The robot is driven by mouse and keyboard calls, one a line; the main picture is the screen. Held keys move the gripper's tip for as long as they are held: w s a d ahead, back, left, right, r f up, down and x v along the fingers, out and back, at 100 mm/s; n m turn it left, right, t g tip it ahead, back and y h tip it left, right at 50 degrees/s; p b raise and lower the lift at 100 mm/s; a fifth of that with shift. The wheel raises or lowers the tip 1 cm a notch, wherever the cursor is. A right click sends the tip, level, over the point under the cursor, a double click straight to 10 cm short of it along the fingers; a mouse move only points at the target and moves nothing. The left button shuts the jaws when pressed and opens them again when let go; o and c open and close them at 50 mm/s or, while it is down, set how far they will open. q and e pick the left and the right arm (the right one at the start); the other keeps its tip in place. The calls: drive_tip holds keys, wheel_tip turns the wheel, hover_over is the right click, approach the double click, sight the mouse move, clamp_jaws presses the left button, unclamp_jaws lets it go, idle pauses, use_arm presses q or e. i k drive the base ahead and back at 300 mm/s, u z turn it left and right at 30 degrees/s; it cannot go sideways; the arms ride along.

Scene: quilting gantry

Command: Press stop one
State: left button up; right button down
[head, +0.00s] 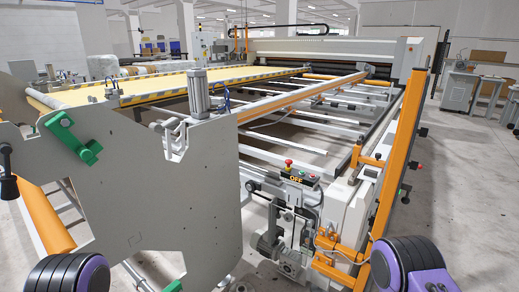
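A red mushroom-shaped button (289,162) stands on top of a small grey control box (292,176) at the front end of the machine frame, near the middle of the head view. An "OFF" label in yellow letters (296,179) is on the box just below it. Small buttons (308,176), one greenish, sit to the right of the red button. Nothing of mine touches the box. Black and purple parts of my arms show at the bottom left and bottom right, well apart from the box. Neither gripper can be seen.
A large grey side plate (170,210) with a green clamp (73,138) fills the left front. An orange upright post (400,150) stands right of the box. A long roller frame (330,120) stretches behind. Bare concrete floor (465,190) lies open at the right.

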sight(289, 161)
drive_tip(key=u, duration=0.15)
drive_tip(key=i, duration=1.2)
drive_tip(key=z, duration=0.2)
